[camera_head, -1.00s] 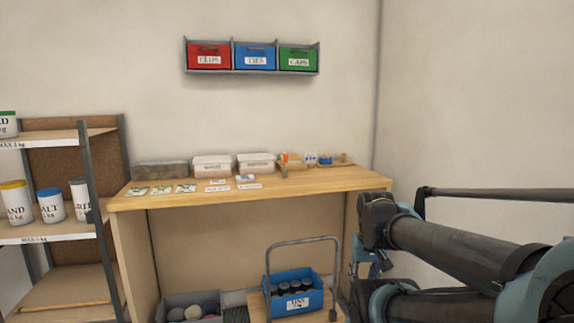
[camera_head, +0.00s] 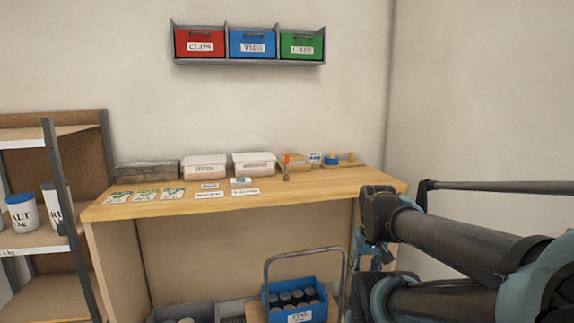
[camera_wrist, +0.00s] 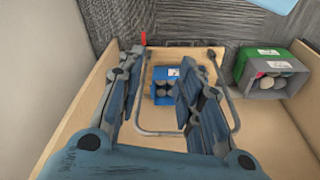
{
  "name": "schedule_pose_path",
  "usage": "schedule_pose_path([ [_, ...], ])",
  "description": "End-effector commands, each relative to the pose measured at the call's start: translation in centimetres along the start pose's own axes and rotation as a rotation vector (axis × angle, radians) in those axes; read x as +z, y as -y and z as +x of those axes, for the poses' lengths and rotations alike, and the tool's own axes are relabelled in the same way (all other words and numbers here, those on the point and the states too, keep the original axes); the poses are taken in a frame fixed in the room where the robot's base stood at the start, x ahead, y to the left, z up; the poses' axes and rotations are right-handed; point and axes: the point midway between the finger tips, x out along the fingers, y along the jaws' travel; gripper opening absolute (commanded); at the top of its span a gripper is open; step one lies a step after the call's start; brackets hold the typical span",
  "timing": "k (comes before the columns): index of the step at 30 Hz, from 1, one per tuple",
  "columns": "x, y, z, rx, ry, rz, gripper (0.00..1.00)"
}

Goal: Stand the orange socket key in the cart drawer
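A small upright orange-topped piece (camera_head: 286,159) stands at the back right of the workbench top; it may be the socket key, but it is too small to be sure. A red-orange upright piece (camera_wrist: 143,39) also shows at the top of the wrist view, beyond my left finger. A cart with a grey tube handle (camera_head: 266,268) stands low by the bench and carries a blue bin (camera_head: 318,307) of dark round items. I cannot make out a drawer on it. My gripper (camera_wrist: 163,68) is open and empty, above the cart in the wrist view.
The workbench (camera_head: 225,205) holds lidded white boxes (camera_head: 204,170), a grey box (camera_head: 147,171) and several cards. Red, blue and green bins (camera_head: 251,43) hang on the wall. A shelf (camera_head: 35,242) with tubs stands left. A plain wall is close on my right.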

Motion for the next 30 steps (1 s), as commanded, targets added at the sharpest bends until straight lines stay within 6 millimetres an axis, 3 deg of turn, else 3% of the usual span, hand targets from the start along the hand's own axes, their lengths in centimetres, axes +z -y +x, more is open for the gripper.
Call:
schedule_pose_path([
  [4, 0.0, 0.0, 0.0, 0.0, 0.0, 0.0, 0.33],
  [5, 0.0, 0.0, 0.0, 0.0, 0.0, 0.0, 0.4],
  [8, 0.4, 0.1, -1.0, 0.0, -0.013, -0.003, 0.4],
  [11, -1.1, 0.3, -2.4, -0.001, -0.02, -0.012, 0.4],
  [14, -4.0, 0.3, -4.9, -0.003, -0.031, -0.025, 0.4],
  [20, -11.8, 2.1, -11.4, -0.011, -0.066, -0.067, 0.4],
  [30, -25.0, 7.8, -20.7, -0.031, -0.124, -0.142, 0.4],
])
